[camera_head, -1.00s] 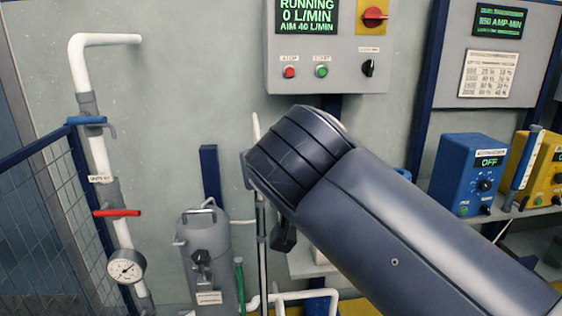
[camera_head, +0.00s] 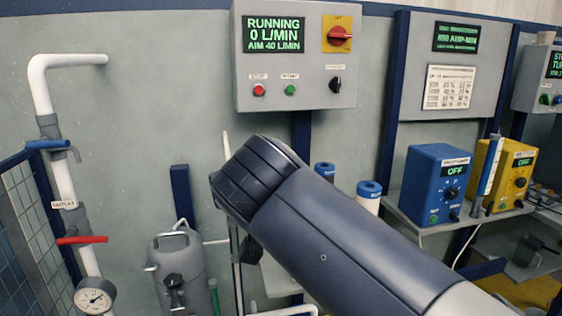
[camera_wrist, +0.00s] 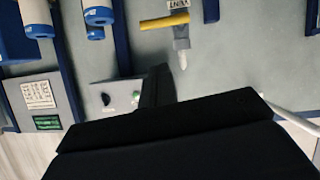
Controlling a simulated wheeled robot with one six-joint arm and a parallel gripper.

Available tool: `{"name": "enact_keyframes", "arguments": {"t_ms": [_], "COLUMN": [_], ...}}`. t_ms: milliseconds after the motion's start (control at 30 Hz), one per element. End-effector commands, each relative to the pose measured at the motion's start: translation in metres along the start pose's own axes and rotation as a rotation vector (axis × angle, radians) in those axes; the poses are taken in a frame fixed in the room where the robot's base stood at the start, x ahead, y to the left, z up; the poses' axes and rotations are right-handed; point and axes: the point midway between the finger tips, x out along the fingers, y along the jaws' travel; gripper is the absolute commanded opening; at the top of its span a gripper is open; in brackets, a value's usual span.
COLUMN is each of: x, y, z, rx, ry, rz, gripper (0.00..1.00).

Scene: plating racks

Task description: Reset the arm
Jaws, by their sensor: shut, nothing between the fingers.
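My arm (camera_head: 330,235) reaches from the lower right to the middle of the head view. Its bulky dark joint hides part of the wall and of the equipment behind. In the wrist view my gripper (camera_wrist: 160,72) shows as dark fingers held together, with nothing between them. It points at a grey wall and appears apart from everything there. In the head view the fingers cannot be made out clearly.
A control box (camera_head: 295,85) reads "RUNNING 0 L/MIN". A grey filter housing (camera_head: 180,265), white pipe (camera_head: 42,85) and pressure gauge (camera_head: 94,297) stand left. Blue (camera_head: 437,180) and yellow (camera_head: 507,172) units sit on a shelf at right. A yellow-handled valve (camera_wrist: 165,22) is in the wrist view.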

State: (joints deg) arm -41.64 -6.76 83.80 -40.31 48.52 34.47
Motion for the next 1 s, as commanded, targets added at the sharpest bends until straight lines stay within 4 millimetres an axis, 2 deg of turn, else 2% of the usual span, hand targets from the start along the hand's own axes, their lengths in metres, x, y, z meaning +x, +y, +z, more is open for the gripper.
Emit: {"name": "enact_keyframes", "arguments": {"t_ms": [133, 200, 600, 1000], "x": [0.032, 0.035, 0.059, 0.071], "y": [0.001, -0.003, -0.011, -0.018], "z": [0.001, -0.001, 0.021, 0.034], "rx": [-0.001, -0.036, -0.262, -0.500], "ry": [-0.003, -0.027, -0.154, -0.225], "rz": [0.004, 0.019, 0.153, 0.282], "gripper": [0.00, 0.00, 0.00, 0.00]}}
